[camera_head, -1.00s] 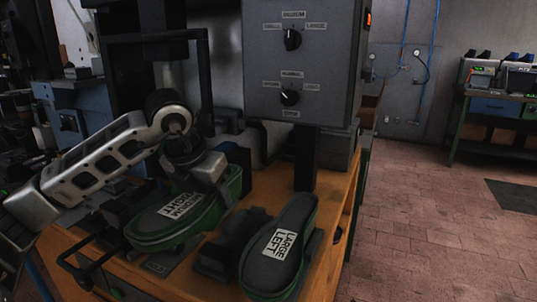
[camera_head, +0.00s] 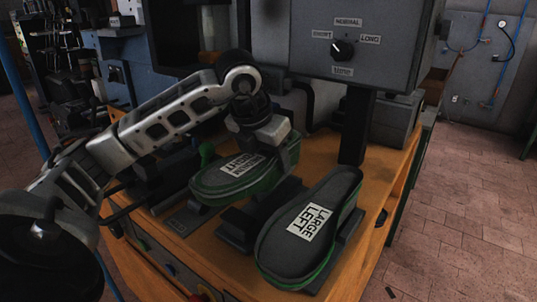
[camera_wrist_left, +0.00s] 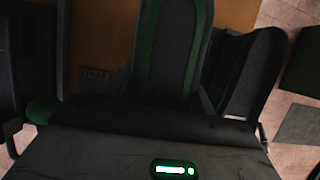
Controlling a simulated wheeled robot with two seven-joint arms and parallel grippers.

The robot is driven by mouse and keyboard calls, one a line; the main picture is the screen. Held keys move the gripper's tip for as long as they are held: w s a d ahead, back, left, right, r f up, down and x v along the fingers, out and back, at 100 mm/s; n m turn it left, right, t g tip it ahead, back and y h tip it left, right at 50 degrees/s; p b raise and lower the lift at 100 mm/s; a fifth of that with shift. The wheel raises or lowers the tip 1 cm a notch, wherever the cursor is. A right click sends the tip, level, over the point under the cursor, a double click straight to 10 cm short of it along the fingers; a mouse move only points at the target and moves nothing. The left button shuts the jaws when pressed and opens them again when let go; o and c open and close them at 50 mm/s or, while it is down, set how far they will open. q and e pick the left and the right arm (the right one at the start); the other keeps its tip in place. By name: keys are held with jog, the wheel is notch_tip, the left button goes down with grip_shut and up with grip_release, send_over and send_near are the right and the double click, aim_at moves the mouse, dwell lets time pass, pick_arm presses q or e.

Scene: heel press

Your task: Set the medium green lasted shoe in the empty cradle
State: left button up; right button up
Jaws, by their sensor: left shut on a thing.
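The medium green shoe (camera_head: 222,184), dark on top with a green lower edge and a white label reading MEDIUM, is in my left gripper (camera_head: 272,143). The gripper is shut on its raised rear end. The shoe is roughly level over the bench's left part; whether it touches anything below cannot be told. A black cradle block (camera_head: 237,223) shows below and right of it, partly hidden by the shoe. In the left wrist view the held shoe (camera_wrist_left: 172,50) fills the top middle. My right gripper is not in view.
A large green shoe (camera_head: 335,203) labelled LARGE LEFT rests in a cradle at the right. A grey control box (camera_head: 370,45) on a black post stands behind. A small label plate (camera_head: 187,221) lies on the orange bench top (camera_head: 315,150). Clear floor lies right.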

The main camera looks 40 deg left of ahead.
pick_arm(q)
jog(key=shift+f+b, duration=1.55)
jog(key=shift+f, duration=0.6)
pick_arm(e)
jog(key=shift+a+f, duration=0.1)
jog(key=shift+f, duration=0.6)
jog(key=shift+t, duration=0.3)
pick_arm(q)
jog(key=shift+f+b, duration=0.7)
jog(key=shift+b, duration=0.05)
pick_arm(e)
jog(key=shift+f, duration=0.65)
pick_arm(q)
jog(key=o, duration=1.2)
jog(key=shift+o, duration=0.3)
jog(key=shift+f, duration=0.1)
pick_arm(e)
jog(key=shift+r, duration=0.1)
